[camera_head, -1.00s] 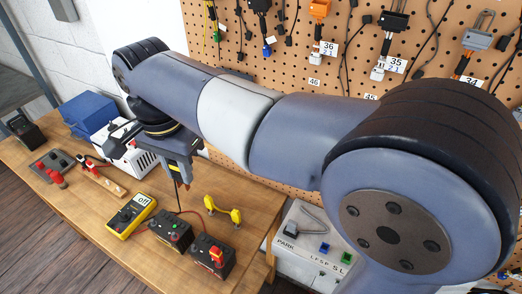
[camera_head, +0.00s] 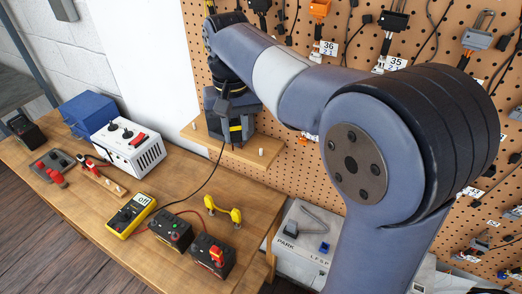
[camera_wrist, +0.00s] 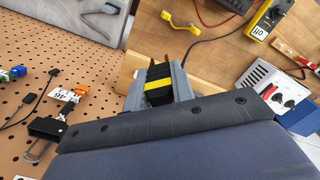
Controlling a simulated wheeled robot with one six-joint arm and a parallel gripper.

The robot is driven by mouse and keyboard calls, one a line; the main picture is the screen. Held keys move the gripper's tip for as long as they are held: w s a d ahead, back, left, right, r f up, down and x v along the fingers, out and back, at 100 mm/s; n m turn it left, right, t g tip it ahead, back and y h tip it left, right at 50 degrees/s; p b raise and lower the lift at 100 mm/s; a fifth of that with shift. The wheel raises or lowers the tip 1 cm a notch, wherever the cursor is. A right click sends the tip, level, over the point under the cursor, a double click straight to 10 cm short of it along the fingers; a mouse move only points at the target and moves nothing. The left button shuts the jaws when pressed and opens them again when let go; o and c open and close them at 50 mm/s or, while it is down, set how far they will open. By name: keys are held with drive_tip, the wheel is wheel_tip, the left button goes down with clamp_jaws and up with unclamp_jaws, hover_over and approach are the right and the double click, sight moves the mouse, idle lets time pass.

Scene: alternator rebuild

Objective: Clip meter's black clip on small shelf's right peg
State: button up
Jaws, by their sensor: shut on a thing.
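The yellow meter (camera_head: 130,215) lies on the bench, reading "off"; it also shows in the wrist view (camera_wrist: 268,20). A black lead runs from it up to my gripper (camera_head: 232,136). My gripper, also in the wrist view (camera_wrist: 158,88), is shut on the black clip, which is mostly hidden between the fingers; a black-and-yellow part shows there. The small wooden shelf (camera_head: 215,149) is fixed at the pegboard. Its right peg (camera_head: 262,152) is a short pale stub, apart from and right of my gripper. Another pale peg (camera_head: 193,126) stands at the left. My gripper hangs over the shelf between them.
On the bench are a white power supply (camera_head: 132,152), a blue box (camera_head: 88,112), two black battery-like boxes (camera_head: 170,228) and a yellow dumbbell-shaped part (camera_head: 223,210). The pegboard (camera_head: 300,170) rises close behind the shelf. A grey case (camera_head: 310,240) sits right of the bench.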

drive_tip(key=w+d+f+n+b, duration=0.1)
drive_tip(key=w+d, duration=0.1)
drive_tip(key=w+d+f+n, duration=0.1)
drive_tip(key=w+d, duration=0.1)
drive_tip(key=w+d+f+n+b, duration=0.1)
drive_tip(key=d+f+n, duration=0.1)
drive_tip(key=shift+w+f+b, duration=0.1)
drive_tip(key=shift+w+b, duration=0.2)
drive_tip(key=shift+w, duration=0.1)
drive_tip(key=shift+f, duration=0.55)
drive_tip(key=shift+f, duration=0.1)
drive_tip(key=shift+f+b, duration=0.85)
drive_tip(key=shift+f, duration=0.2)
drive_tip(key=o, duration=0.8)
